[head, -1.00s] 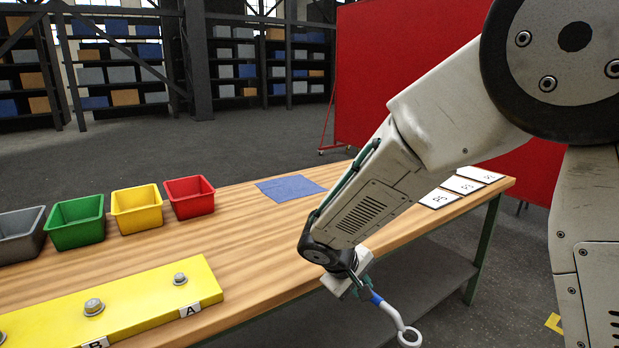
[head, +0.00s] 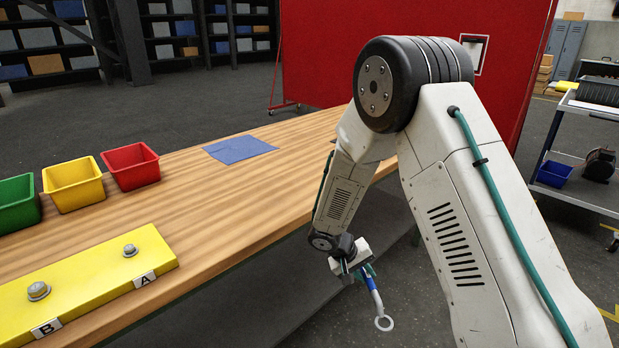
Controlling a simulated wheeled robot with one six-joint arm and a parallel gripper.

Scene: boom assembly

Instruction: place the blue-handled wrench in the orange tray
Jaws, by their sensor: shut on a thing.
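My gripper (head: 362,273) is shut on the blue-handled wrench (head: 377,300) by its blue handle. The wrench hangs tilted downward, its pale ring end (head: 384,323) lowest. Gripper and wrench are off the front edge of the wooden table, over the floor side, touching nothing else that I can see. No orange tray shows in the head view.
On the wooden table (head: 235,195) stand red (head: 131,167), yellow (head: 73,185) and green (head: 18,203) bins, a blue cloth (head: 240,149) and a yellow bolt plate (head: 85,280).

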